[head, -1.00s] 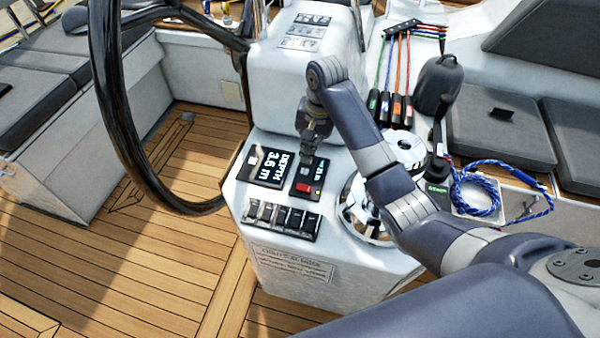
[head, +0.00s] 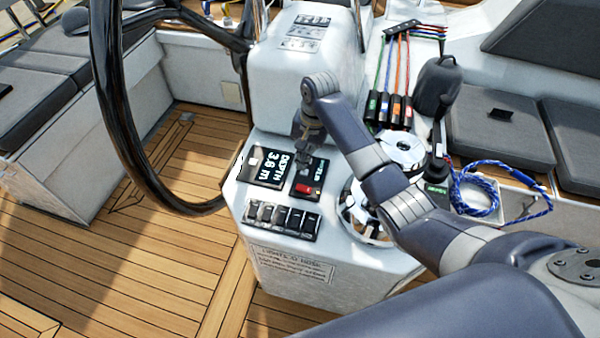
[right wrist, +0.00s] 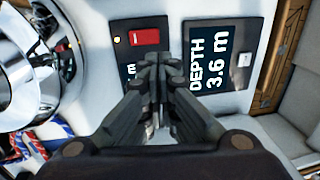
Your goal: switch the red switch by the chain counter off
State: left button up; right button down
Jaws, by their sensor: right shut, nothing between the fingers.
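The red switch (head: 304,189) sits on a small black chain counter panel (head: 318,168) on the white console. My left gripper is not in view.
The depth display (head: 265,167) is left of the counter. A row of black switches (head: 283,218) lies below. A chrome winch (head: 365,212) stands close on the right. The black steering wheel (head: 110,110) rises at the left. A blue rope (head: 485,180) lies coiled at right.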

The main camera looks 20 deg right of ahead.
aim_at(298, 182)
jog(key=f, duration=0.5)
jog(key=a+f, duration=0.1)
jog(key=f, duration=0.1)
jog(key=shift+w+f, duration=0.3)
jog(key=shift+f, duration=0.1)
jog(key=shift+w+a+f+h, duration=0.1)
jog(key=shift+a+f+h, duration=0.1)
jog(key=shift+f+h, duration=0.2)
jog(key=shift+d, duration=0.1)
jog(key=shift+s+d+r+p, duration=0.25)
jog(key=shift+d+r+p, duration=0.1)
jog(key=shift+p, duration=0.4)
jog(key=shift+s+d+p, duration=0.2)
jog(key=shift+d+p, duration=0.1)
jog(key=shift+p, duration=0.05)
